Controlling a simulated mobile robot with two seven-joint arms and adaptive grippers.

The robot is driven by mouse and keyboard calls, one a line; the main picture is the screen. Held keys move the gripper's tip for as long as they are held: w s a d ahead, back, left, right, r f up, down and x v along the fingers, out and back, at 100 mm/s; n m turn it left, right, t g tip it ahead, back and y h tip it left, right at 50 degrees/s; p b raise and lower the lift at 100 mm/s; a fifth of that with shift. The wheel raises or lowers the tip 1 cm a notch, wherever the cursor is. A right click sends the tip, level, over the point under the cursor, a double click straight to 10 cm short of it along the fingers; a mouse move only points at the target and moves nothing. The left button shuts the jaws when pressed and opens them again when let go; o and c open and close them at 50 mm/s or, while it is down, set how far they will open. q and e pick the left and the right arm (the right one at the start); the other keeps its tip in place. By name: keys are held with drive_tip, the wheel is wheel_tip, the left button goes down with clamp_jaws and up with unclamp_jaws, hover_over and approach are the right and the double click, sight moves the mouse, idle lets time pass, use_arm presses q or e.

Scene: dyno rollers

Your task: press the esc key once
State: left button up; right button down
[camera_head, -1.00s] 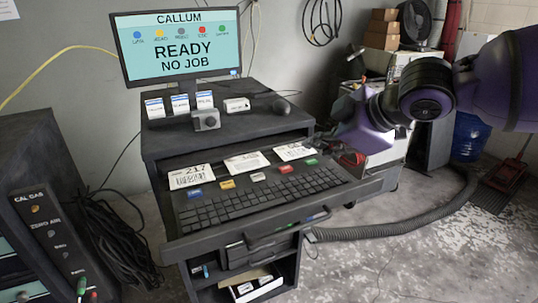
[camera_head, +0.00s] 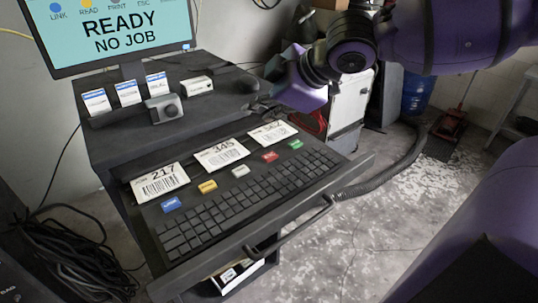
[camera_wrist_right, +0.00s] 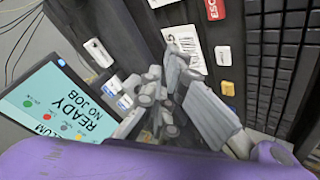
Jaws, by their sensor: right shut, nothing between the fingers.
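The red esc key (camera_head: 270,156) sits in the row of coloured keys above the black keyboard (camera_head: 240,200) on the pulled-out drawer. It also shows at the top edge of the right wrist view, lettered ESC (camera_wrist_right: 215,8). My right gripper (camera_head: 262,108) is near the right edge of the cabinet top, behind the drawer and apart from the red key. Its fingers are small and dark there. In the right wrist view my right gripper (camera_wrist_right: 178,62) is shut and empty, with the key row beyond it. My left gripper is not in view.
Blue (camera_head: 171,205), yellow (camera_head: 208,187), white (camera_head: 240,171) and green (camera_head: 295,145) keys flank the red one. The monitor (camera_head: 110,30) reads READY, NO JOB. A drawer handle (camera_head: 290,232) juts out in front.

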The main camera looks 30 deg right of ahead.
drive_tip(key=b, duration=0.1)
hover_over(270, 156)
drive_tip(key=a, duration=0.2)
wheel_tip(270, 156, down, 7)
drive_tip(key=shift+w+f, duration=0.1)
drive_tip(key=shift+f, duration=0.65)
idle(0.7)
drive_tip(key=shift+f+b, duration=0.1)
drive_tip(key=shift+b, duration=0.2)
